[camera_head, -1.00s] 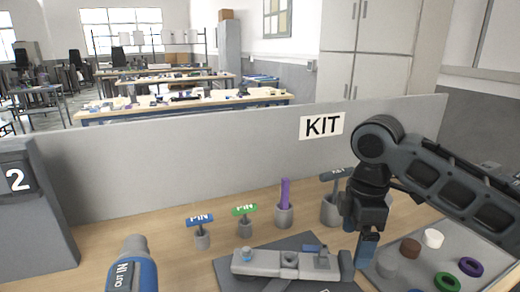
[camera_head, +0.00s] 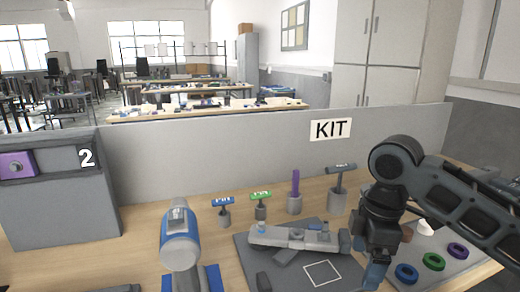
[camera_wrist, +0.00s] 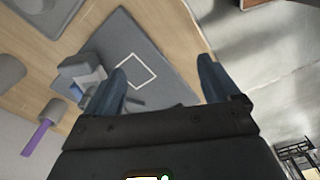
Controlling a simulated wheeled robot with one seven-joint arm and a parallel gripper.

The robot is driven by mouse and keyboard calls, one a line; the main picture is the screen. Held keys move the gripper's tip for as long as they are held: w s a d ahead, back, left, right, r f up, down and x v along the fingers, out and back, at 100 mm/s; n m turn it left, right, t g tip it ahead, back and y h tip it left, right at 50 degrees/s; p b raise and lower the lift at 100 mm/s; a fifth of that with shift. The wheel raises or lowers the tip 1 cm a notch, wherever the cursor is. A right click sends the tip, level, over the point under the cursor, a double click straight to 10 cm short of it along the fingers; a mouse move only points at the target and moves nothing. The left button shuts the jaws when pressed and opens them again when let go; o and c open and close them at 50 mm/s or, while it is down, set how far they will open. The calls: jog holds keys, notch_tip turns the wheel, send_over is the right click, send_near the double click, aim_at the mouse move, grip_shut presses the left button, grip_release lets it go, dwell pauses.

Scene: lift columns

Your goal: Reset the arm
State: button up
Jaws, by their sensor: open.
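My gripper (camera_head: 372,274) hangs from my dark arm at the right of the head view, over the right edge of a dark grey mat. In the wrist view my gripper (camera_wrist: 160,75) shows two blue fingers spread wide apart with nothing between them. The dark mat (camera_wrist: 125,38) with a white square outline lies beyond the fingers there. In the head view the mat (camera_head: 285,268) holds a grey fixture (camera_head: 290,238) along its back edge, left of my gripper.
Blue and green PIN tools (camera_head: 222,203), (camera_head: 261,197), a purple rod (camera_head: 295,182) and a KEY tool (camera_head: 340,172) stand in grey holders behind the mat. A tray with colored rings (camera_head: 433,261) lies at right. A blue-and-grey tool (camera_head: 180,245) stands at left. A grey partition (camera_head: 230,145) closes the back.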

jog(key=s+a+f+m+t+y, duration=0.1)
jog(key=s+a+m+t+y, duration=0.15)
jog(key=a, duration=0.55)
jog(key=s+a+f+m+t+y, duration=0.1)
jog(key=s+a+m+t+y, duration=0.2)
jog(key=a, duration=0.5)
jog(key=s+a+f+m+t+y, duration=0.1)
jog(key=a+m+t+y, duration=0.25)
jog(key=a, duration=0.45)
jog(key=s+d+f+m+t+h, duration=0.3)
jog(key=s+d+f+m, duration=0.15)
jog(key=s+d, duration=0.4)
jog(key=s+d+f+m+t+h, duration=0.25)
jog(key=s+d+m+h, duration=0.2)
jog(key=s, duration=0.65)
jog(key=s+d+r+n+h, duration=0.1)
jog(key=s+d+r, duration=0.2)
jog(key=s+d, duration=0.3)
jog(key=s+d+r+h, duration=0.1)
jog(key=s+d+r, duration=0.2)
jog(key=s+d, duration=0.3)
jog(key=s, duration=0.4)
jog(key=shift+s+r+n, duration=0.2)
jog(key=shift+s+n, duration=0.2)
